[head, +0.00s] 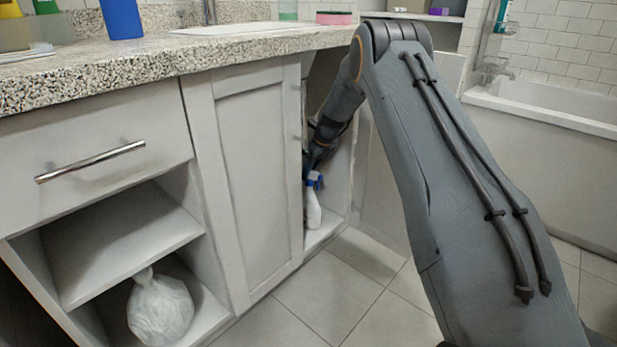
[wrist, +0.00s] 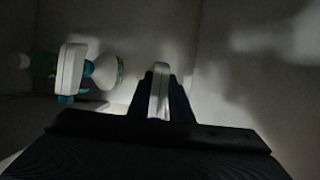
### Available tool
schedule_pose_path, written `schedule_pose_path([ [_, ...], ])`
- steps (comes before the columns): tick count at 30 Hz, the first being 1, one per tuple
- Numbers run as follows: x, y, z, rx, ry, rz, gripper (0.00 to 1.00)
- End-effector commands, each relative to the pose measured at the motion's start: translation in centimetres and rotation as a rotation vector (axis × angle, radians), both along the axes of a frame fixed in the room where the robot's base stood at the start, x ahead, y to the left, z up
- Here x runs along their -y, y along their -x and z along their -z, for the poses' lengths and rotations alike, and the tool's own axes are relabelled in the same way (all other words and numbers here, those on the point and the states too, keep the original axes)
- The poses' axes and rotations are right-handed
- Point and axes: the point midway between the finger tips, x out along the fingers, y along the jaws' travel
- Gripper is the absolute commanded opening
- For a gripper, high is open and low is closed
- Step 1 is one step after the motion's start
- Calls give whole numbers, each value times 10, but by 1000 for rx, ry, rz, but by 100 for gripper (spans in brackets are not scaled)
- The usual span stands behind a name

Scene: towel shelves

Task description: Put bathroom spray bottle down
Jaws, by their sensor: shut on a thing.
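A white spray bottle (head: 312,210) with a blue trigger is in the open under-counter cabinet (head: 340,200), upright and close to its floor. I cannot tell whether its base touches the floor. My gripper (head: 314,172) reaches into the cabinet from above and is shut on the bottle's top. In the wrist view the white top of the held bottle (wrist: 158,88) sits between the dark fingers; its body is hidden below.
In the wrist view, another spray bottle with a white head (wrist: 72,70) and teal trigger stands to the left, beside a green bottle (wrist: 43,64). The cabinet door (head: 255,180) is left of the opening. The stone counter (head: 190,72) overhangs it.

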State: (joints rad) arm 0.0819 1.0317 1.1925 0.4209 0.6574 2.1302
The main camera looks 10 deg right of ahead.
Motion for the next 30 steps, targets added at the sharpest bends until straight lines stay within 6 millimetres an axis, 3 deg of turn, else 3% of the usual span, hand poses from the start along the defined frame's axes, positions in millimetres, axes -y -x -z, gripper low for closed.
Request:
schedule_pose_path([
  [13, 0, -1, 6, 4, 0, 0, 0],
  [14, 0, 0, 8, 1, -1, 0, 24],
  [16, 0, 0, 8, 0, 0, 0, 35],
  [26, 0, 0, 6, 2, 0, -1, 37],
  [30, 3, 3, -7, 2, 1, 1, 37],
])
